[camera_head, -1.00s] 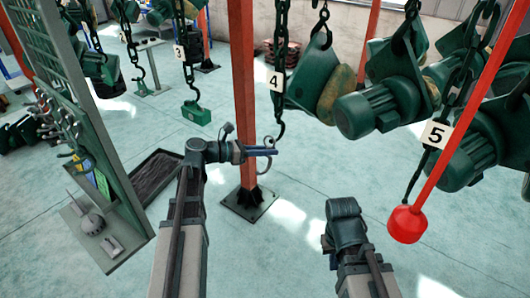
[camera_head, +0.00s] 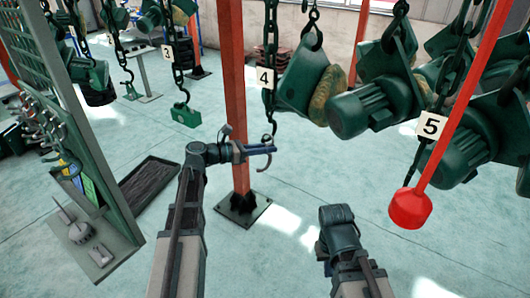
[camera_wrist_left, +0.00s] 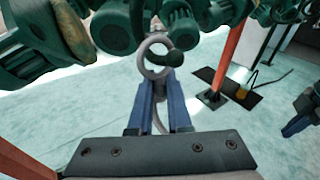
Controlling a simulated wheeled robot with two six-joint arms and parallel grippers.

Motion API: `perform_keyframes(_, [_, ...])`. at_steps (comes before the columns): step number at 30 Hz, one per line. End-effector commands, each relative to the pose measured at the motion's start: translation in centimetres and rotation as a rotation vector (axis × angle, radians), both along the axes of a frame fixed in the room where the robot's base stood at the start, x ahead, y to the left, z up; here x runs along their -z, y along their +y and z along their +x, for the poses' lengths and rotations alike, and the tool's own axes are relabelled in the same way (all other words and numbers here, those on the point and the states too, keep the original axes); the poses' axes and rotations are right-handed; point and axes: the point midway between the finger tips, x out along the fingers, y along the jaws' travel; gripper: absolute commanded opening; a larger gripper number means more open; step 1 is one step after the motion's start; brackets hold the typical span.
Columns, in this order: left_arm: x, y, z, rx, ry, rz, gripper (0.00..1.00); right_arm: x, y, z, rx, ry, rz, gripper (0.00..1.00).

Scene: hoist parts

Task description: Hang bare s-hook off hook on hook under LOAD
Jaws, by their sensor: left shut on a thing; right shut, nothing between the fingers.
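My left gripper (camera_head: 268,149) is shut on a grey s-hook (camera_head: 262,168), whose lower curl hangs below the fingers in the head view. In the left wrist view a round upper loop of the s-hook (camera_wrist_left: 141,56) stands above the blue fingertips (camera_wrist_left: 160,85). A dark green rounded hook end (camera_wrist_left: 180,59) overlaps this loop; I cannot tell whether it passes through. In the head view the chain hook under label 4 (camera_head: 271,127) ends right at my left fingertips. My right gripper (camera_wrist_left: 296,125) shows partly at the wrist view's right edge. No LOAD label is readable.
Green hoist bodies (camera_head: 375,105) hang to the right of chain 4. A red post (camera_head: 232,90) stands just behind my left gripper. A red rod with a round end (camera_head: 410,208) hangs at the right. A tool panel (camera_head: 75,120) is at the left.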

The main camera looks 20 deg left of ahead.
Motion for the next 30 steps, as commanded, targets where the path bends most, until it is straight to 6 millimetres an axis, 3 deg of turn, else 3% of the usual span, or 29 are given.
perform_keyframes(9, [0.3,-0.2,0.7,-0.001,-0.044,-0.017,0.0,1.2,0.0,0.0,-0.003,0.0,-0.001,0.0])
perform_keyframes(30, [0.4,-0.3,0.9,0.0,-0.055,-0.02,0.0,1.5,0.0,0.0,-0.003,0.0,-0.001,0.0])
